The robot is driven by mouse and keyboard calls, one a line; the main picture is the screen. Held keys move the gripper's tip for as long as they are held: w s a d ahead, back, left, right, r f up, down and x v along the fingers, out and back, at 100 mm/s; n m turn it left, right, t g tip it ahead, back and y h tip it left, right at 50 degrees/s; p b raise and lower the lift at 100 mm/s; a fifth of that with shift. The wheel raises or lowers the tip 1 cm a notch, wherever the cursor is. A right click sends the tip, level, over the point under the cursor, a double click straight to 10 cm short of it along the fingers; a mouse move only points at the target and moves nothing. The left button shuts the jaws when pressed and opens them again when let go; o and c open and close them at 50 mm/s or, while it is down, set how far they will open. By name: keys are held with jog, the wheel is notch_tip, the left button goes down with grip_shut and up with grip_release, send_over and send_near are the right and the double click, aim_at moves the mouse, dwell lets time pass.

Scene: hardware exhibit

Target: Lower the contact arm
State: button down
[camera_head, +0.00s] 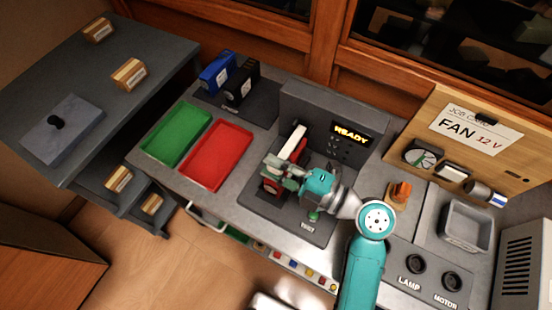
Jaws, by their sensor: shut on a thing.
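The test fixture (290,98) is a dark grey stand with a back panel and a flat base in the middle of the bench. Its lit display (351,134) reads "READY". A pale bar with red on it, which looks like the contact arm (294,143), stands tilted over the left part of the base. My gripper (274,172) reaches in from the right, with its fingers shut at the lower part of this bar. The exact grip is partly hidden by the fingers. A green button (314,215) sits at the front of the base, by small lettering.
A green tray (176,134) and a red tray (216,154) lie left of the fixture. Blue and black boxes (229,78) stand behind them. An orange knob (400,193), a grey bin (467,226) and sockets marked LAMP and MOTOR are at right.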

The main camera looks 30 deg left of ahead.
jog(key=shift+w+f, duration=0.1)
jog(key=shift+f, duration=0.3)
jog(key=c, duration=1)
grip_release()
jog(key=shift+d, duration=0.1)
jog(key=d, duration=1.2)
jog(key=shift+s, duration=0.2)
jog(key=shift+s, duration=0.1)
